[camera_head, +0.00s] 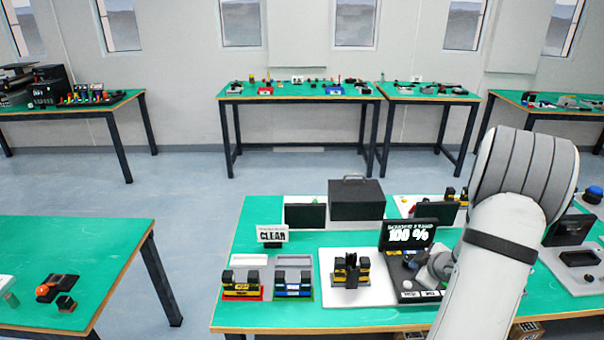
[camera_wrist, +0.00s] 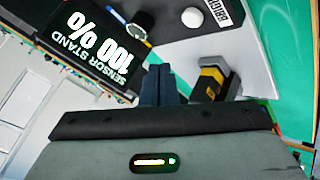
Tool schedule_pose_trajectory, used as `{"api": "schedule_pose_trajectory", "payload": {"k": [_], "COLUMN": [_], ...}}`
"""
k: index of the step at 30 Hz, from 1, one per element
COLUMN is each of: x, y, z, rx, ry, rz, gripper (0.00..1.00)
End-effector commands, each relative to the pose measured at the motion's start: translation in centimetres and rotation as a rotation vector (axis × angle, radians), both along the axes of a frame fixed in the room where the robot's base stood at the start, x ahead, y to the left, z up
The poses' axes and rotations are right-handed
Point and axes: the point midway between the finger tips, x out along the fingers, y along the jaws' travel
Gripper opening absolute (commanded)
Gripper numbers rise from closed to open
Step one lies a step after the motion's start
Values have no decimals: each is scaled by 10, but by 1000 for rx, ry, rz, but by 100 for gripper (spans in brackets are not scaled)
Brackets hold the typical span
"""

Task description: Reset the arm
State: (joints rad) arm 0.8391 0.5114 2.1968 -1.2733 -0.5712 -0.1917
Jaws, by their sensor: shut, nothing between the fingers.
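My arm comes up from the lower right of the head view and bends over at the right. A grey wrist part shows beside the black sensor stand sign, low over the near green table (camera_head: 260,315); the fingers are hard to make out there. In the wrist view my gripper (camera_wrist: 160,80) has its two dark fingers together with nothing between them. Past the fingertips lies a grey board, with a yellow and black block (camera_wrist: 212,82) just to the right, apart from the fingers.
The sign reading 100 % (camera_head: 407,234) stands close to my wrist; it also shows in the wrist view (camera_wrist: 95,45). A white board (camera_head: 335,295) bears a black and yellow unit (camera_head: 350,270).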

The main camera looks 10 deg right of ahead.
Motion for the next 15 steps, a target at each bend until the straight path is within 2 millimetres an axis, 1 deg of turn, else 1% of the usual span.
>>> {"api": "schedule_pose_trajectory", "payload": {"k": [2, 5, 8, 9, 11, 12, 14, 15], "x": [2, 8, 15, 15, 14, 11, 4, -3], "y": [1, 7, 21, 29, 44, 55, 73, 86], "z": [4, 22, 53, 67, 89, 101, 120, 131], "rx": [-7, -33, -68, -78, -82, -80, -67, -53], "ry": [3, 12, 31, 39, 52, 61, 75, 86], "rz": [-9, -52, -138, -182, -252, -296, -361, -403], "gripper": [0, 0, 0, 0, 0, 0, 0, 0]}}
